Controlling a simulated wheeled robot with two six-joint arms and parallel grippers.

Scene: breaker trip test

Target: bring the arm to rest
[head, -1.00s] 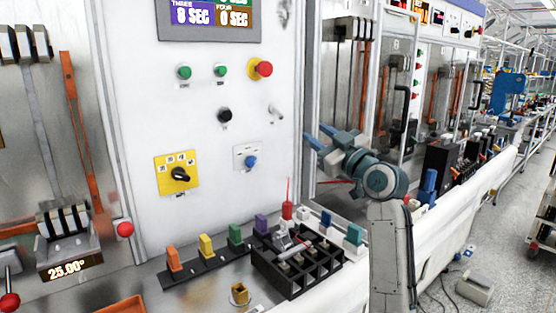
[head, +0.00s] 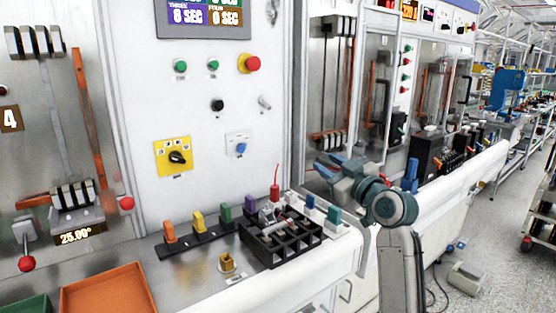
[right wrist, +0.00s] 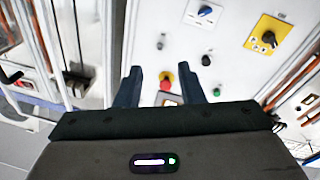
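My right gripper (head: 322,168) is at the right of the white control panel (head: 215,120) in the head view, raised above the bench and apart from everything on it. In the right wrist view its two dark blue fingers (right wrist: 167,88) stand apart with nothing held between them. The red emergency button, the knobs and the yellow selector switch show beyond the fingers, upside down. My left gripper is not in view.
A black divided tray (head: 282,240) stands on the bench by coloured plugs on a rail. An orange bin (head: 108,292) lies at the front left. A lever with a red ball (head: 27,264) is at far left.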

